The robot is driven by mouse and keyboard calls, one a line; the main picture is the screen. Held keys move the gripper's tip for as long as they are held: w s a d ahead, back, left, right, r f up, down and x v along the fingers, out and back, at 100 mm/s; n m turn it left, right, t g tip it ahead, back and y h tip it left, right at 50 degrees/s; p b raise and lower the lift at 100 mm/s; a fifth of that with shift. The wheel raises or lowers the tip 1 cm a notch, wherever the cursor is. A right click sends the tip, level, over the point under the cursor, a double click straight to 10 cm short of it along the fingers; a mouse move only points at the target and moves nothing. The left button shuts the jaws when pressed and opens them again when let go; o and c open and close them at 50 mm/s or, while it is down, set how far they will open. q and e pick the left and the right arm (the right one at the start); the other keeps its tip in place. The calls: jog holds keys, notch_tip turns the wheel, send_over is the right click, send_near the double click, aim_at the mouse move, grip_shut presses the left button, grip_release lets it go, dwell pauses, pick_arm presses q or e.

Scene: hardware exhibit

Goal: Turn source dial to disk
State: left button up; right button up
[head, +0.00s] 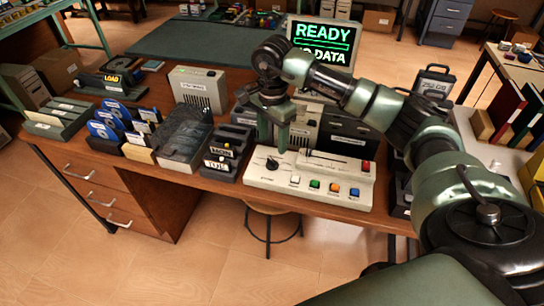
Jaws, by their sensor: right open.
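The source dial (272,164) is a dark knob on the left part of a cream control panel (258,180), which lies on the wooden desk. Its pointer setting is too small to read. My right gripper (274,143) points down just above and behind the dial, with its two greenish fingers apart and nothing between them. I cannot tell whether a finger touches the dial. A monitor (322,42) behind my right arm shows "READY" and a partly hidden second line ending in "DATA". My left gripper is not in view.
Several coloured buttons (315,184) line the panel's front, with a red one at its right. Left of the panel stand black labelled trays (222,160), a dark ribbed unit (181,138) and blue disks (104,126). Beige boxes stand close behind.

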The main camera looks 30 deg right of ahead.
aim_at(272, 160)
notch_tip(272, 160, down, 8)
jog(key=shift+a+r+p, duration=0.1)
jog(key=shift+r+p, duration=0.1)
jog(key=shift+p, duration=0.45)
grip_shut()
